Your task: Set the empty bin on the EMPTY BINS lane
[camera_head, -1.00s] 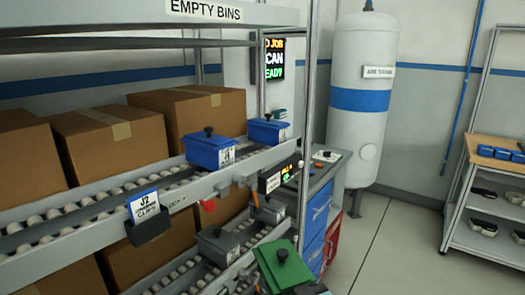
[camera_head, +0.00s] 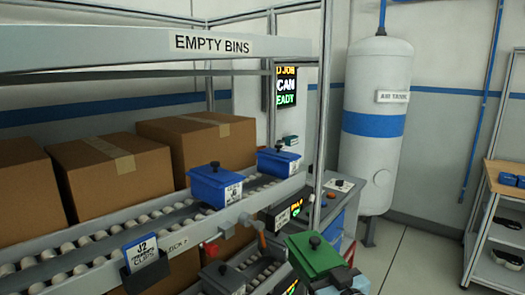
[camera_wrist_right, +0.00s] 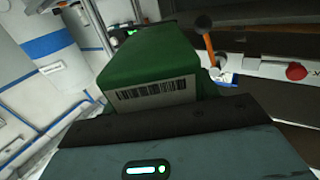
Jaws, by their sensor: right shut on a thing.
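The green bin (camera_head: 312,257), with a dark knob on top, is at the bottom of the head view, in front of the rack. My right gripper (camera_head: 338,280) is shut on its near side and holds it up. In the right wrist view the green bin (camera_wrist_right: 150,58) shows a barcode label facing my gripper (camera_wrist_right: 170,112). The bin's inside is hidden. The EMPTY BINS sign (camera_head: 212,45) is on the front rail of the rack's top lane (camera_head: 120,58), higher in the picture than the bin. My left gripper is out of view.
A rack post (camera_head: 318,130) stands behind the green bin. Floor to the right is clear.

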